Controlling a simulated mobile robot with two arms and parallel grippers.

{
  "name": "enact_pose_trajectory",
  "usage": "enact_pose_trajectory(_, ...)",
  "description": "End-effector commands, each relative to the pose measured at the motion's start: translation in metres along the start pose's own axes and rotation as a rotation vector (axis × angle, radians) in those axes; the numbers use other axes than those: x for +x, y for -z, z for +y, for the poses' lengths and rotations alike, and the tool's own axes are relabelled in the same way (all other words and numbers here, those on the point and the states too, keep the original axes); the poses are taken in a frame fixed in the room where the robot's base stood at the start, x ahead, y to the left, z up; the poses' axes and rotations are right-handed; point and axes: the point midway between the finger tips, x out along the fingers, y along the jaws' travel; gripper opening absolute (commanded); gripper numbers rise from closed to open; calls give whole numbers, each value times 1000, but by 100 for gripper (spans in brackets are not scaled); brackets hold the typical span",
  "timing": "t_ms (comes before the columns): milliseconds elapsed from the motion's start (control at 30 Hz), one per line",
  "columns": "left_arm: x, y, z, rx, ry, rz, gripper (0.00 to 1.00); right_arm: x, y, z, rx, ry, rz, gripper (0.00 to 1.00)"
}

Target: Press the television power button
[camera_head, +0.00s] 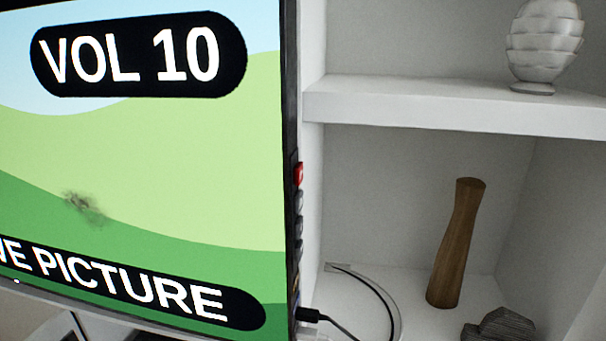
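The television (150,140) fills the left half of the head view. Its screen is lit, with green hills, a blue sky and the words "VOL 10" and, cut off at the left edge, "VE PICTURE". A red button (298,174), which looks like the power button, is on the television's right side edge. Several grey and dark buttons (298,201) sit in a column below it. Neither of my grippers shows in this view.
White shelves (420,105) stand right of the television. They hold a white layered ornament (545,45), a brown wooden vase (456,245) and a dark grey object (500,326). A black cable (335,325) plugs in near the television's lower right edge. A thin curved object (375,287) lies on the lower shelf.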

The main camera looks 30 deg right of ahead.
Motion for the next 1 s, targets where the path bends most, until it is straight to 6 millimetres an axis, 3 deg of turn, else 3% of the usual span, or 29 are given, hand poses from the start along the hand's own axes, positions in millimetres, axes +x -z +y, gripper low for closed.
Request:
enact_pose_trajectory(67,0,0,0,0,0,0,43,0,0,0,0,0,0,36)
enact_pose_trajectory(300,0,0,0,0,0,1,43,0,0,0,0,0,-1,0)
enact_pose_trajectory(1000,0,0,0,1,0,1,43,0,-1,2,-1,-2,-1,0)
